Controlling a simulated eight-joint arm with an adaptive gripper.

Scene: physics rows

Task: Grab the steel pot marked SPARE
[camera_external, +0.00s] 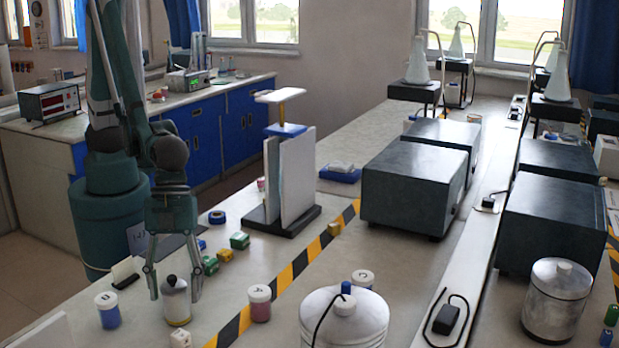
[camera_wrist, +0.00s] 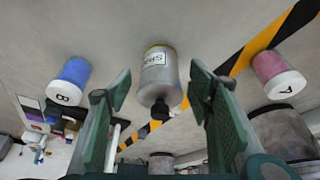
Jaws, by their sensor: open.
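The steel pot marked SPARE (camera_external: 176,306) is a small grey cylinder with a dark knob on its lid. It stands upright on the bench in the external view. In the wrist view the pot (camera_wrist: 157,75) shows its white label, partly readable as "SP…", at the upper middle. My gripper (camera_external: 174,292) is open above and around the pot, with one finger on each side. In the wrist view my gripper (camera_wrist: 160,92) has its two green finger pads left and right of the pot, with visible gaps. Whether either finger touches it cannot be told.
A blue pot (camera_external: 108,310) marked B stands left of the steel pot, and a pink pot (camera_external: 260,304) marked A stands to the right. Small yellow and green blocks (camera_external: 225,255) lie behind. A large white lidded container (camera_external: 345,318) is at the front right. Striped tape (camera_external: 300,262) crosses the bench.

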